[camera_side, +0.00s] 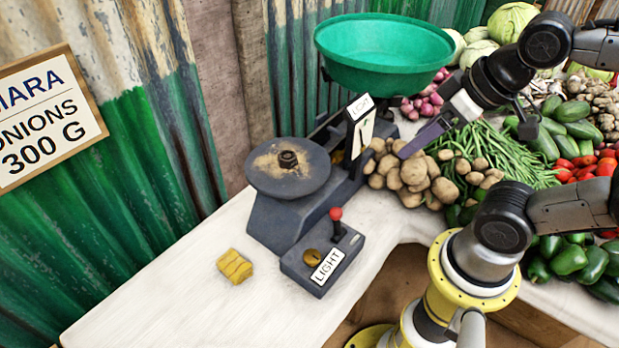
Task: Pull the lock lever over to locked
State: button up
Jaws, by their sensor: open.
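The lock lever (337,224) is a short dark rod with a red ball knob. It stands up from a dark grey box at the front of the balance scale (262,222). No "locked" marking is visible by the lever.
The scale carries a round grey plate (288,168) and a green pan (384,65). A yellow block (234,267) lies on the white table (180,305). Potatoes (415,172), green beans (490,150) and other vegetables fill the right side. The table's front left is clear.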

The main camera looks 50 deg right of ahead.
jog(key=shift+t, duration=0.5)
jog(key=w, duration=0.4)
jog(key=shift+w, duration=0.3)
jog(key=c, duration=0.7)
jog(key=shift+n, duration=0.3)
jog(key=w+f, duration=0.1)
jog(key=w+a+f, duration=0.1)
jog(key=w+f, duration=0.1)
jog(key=shift+w+f, duration=0.15)
jog(key=shift+w, duration=0.05)
grip_shut()
jog(key=w+a+f+n+g, duration=0.1)
jog(key=a+f, duration=0.2)
jog(key=f, duration=0.7)
jog(key=shift+y, duration=0.3)
jog(key=shift+w, duration=0.1)
